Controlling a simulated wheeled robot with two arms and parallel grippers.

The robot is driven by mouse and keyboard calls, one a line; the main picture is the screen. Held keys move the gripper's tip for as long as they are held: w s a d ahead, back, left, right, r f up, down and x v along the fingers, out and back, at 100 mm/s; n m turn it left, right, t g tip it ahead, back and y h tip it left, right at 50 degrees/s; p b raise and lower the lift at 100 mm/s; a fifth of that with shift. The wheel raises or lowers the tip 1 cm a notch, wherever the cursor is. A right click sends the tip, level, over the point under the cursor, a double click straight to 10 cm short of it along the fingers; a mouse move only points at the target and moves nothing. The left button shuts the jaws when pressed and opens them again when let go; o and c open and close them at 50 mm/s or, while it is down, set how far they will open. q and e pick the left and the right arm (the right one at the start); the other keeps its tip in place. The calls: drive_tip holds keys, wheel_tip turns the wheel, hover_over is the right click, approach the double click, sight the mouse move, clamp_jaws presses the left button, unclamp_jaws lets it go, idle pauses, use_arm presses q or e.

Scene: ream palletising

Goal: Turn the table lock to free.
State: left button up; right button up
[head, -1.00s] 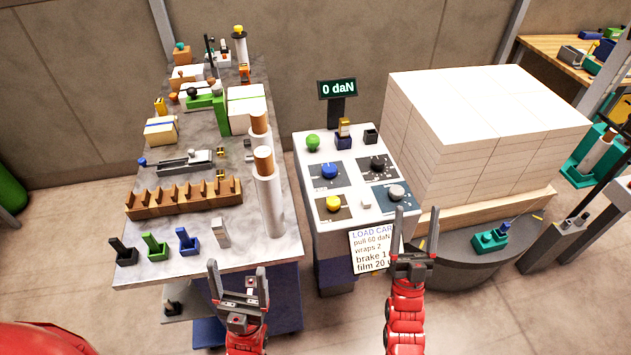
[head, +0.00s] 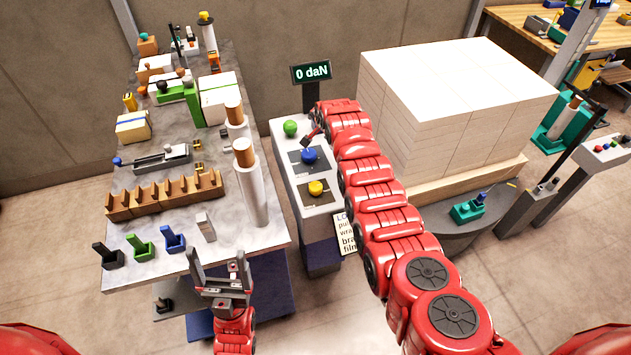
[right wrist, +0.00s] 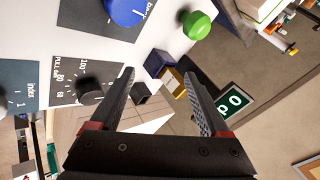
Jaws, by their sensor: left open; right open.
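The control panel (head: 288,150) carries a green knob (head: 290,128), a blue dial (head: 309,155) and a yellow dial (head: 316,188). In the right wrist view my right gripper (right wrist: 157,82) is open and empty above the panel. A blue-and-yellow block (right wrist: 172,79) and a small black block (right wrist: 141,93) show between and beyond its fingers. My right arm hides this gripper and part of the panel in the head view. A teal block (head: 466,211) sits on the dark turntable base (head: 455,237). I cannot tell which part is the table lock. My left gripper (head: 218,268) is open and empty.
A large pale ream stack (head: 450,110) stands right of the panel, close to my right arm. The crowded grey bench (head: 150,265) is at left, with tall rolls (head: 250,190) near its right edge. A display (head: 311,73) reads 0 daN.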

drive_tip(key=s+a+r+m+g+h, duration=0.1)
drive_tip(key=s+r+m+g, duration=0.1)
drive_tip(key=s+r+g, duration=0.45)
drive_tip(key=s+r+m+g+h, duration=0.15)
drive_tip(key=s+r, duration=0.25)
drive_tip(key=s, duration=0.6)
drive_tip(key=b, duration=0.7)
hover_over(316, 186)
wheel_tip(316, 186, down, 7)
drive_tip(key=shift+y, duration=0.35)
wheel_tip(316, 186, down, 9)
drive_tip(key=p, duration=0.2)
drive_tip(key=shift+f+p, duration=0.1)
drive_tip(key=shift+p, duration=0.2)
drive_tip(key=shift+w+f, duration=0.1)
drive_tip(key=shift+f, duration=0.35)
clamp_jaws()
